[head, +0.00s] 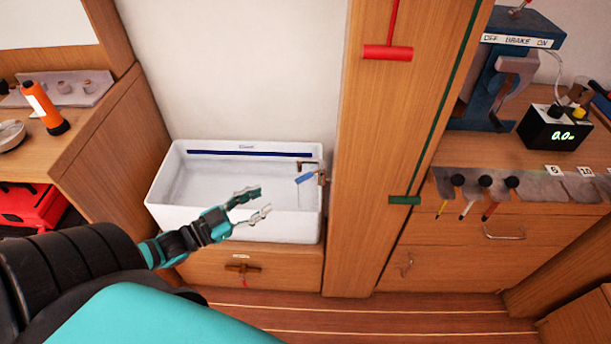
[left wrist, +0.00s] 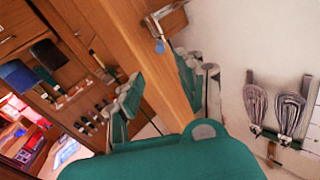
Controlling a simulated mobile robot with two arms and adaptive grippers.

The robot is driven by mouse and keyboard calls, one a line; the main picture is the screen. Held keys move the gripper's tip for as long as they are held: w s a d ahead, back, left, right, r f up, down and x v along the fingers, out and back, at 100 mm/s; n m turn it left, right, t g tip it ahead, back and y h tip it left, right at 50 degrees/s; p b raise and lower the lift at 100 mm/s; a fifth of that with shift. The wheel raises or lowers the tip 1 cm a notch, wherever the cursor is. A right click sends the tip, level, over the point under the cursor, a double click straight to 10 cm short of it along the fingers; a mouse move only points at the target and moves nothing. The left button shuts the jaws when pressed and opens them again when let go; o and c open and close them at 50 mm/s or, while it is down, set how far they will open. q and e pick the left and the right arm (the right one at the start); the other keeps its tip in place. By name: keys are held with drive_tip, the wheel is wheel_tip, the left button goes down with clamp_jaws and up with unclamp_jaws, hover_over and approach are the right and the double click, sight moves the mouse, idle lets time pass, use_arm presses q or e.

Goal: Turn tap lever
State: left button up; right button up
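The tap (head: 321,172) is a small metal fitting at the right end of the white sink (head: 185,205). Its blue lever (head: 305,178) points left over the basin. My left gripper (head: 262,203) is open and empty, over the sink's front side, apart from the lever and left of it in the head view. In the left wrist view, both fingers of my left gripper (left wrist: 165,92) are spread, and the tap (left wrist: 170,18) with its blue lever tip (left wrist: 160,46) shows beyond them at the top. My right gripper is not in view.
A wooden post (head: 355,200) stands just right of the tap. A wooden drawer (head: 275,270) with a handle is below the sink. At left, a counter holds an orange torch (head: 43,107). At right, a bench (head: 415,215) holds a black display box (head: 553,128).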

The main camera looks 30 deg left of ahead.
sight(302, 177)
use_arm(q)
drive_tip(key=x, duration=1.3)
drive_tip(key=shift+w, duration=0.2)
drive_tip(key=shift+c, duration=0.4)
clamp_jaws()
